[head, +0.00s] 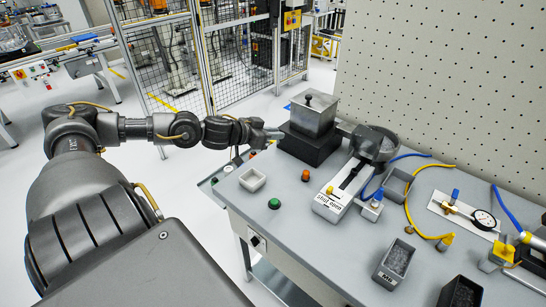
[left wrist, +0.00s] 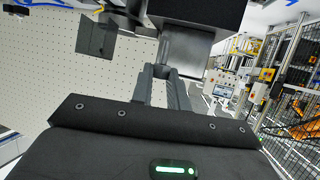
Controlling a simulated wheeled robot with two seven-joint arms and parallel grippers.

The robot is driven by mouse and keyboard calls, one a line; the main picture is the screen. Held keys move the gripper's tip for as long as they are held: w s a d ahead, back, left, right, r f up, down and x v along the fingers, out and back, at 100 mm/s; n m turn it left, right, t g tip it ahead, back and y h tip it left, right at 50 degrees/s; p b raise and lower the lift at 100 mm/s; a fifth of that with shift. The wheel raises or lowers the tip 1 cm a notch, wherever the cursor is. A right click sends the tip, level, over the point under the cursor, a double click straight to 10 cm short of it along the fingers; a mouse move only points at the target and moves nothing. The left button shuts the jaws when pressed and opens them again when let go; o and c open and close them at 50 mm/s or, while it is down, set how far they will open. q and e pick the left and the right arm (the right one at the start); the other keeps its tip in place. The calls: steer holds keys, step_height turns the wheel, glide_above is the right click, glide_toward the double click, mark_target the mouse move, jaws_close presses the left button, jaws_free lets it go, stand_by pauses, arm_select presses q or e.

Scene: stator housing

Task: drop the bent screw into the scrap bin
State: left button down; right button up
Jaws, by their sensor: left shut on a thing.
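My left gripper (head: 274,133) is at the back left edge of the bench, just left of a black block, above the bench top. In the left wrist view its two grey fingers (left wrist: 162,74) are drawn close together. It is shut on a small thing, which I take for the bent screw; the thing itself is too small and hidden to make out. No bin is clearly marked as scrap. A small pale tray (head: 252,180) stands empty near the bench's left edge. My right gripper is not in view.
A metal box with a knobbed lid (head: 313,112) sits on the black block (head: 308,146). Green (head: 274,203) and orange (head: 305,175) buttons, a labelled fixture (head: 335,200), a filled grey bin (head: 393,265) and a dark bin (head: 460,293) share the bench. The front middle is clear.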

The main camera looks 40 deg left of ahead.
arm_select(q)
steer(key=w+a+r+n+g+y, duration=0.1)
steer(key=w+a+r+n+y, duration=0.3)
steer(key=w+a+r, duration=0.3)
steer(key=w+a+r+n+y, duration=0.35)
steer(key=a+r, duration=0.25)
steer(key=a, duration=0.3)
steer(key=w+a+f+n+g+y, duration=0.2)
steer(key=w+a+n+y, duration=0.1)
steer(key=a+y, duration=0.1)
steer(key=s+f+n+g+y, duration=0.3)
steer(key=s+f, duration=0.2)
steer(key=f, duration=0.8)
steer(key=d, duration=0.6)
steer(key=d+r+m+t+h, duration=0.2)
steer(key=d+m+h, duration=0.1)
steer(key=d, duration=0.9)
steer(key=d+r+m+t+h, duration=0.2)
steer(key=d+m+t+h, duration=0.1)
steer(key=d, duration=0.8)
steer(key=s+d+r+m+h, duration=0.2)
steer(key=s+d+r, duration=0.1)
steer(key=d, duration=0.5)
steer(key=s+d+r+m+t+h, duration=0.1)
steer(key=s+d+r+m+h, duration=0.2)
steer(key=d, duration=0.5)
step_height(320, 180, up, 2)
steer(key=shift+s+d+r+h, duration=0.25)
steer(key=shift+s+d+h, duration=0.1)
steer(key=shift+s+d, duration=0.1)
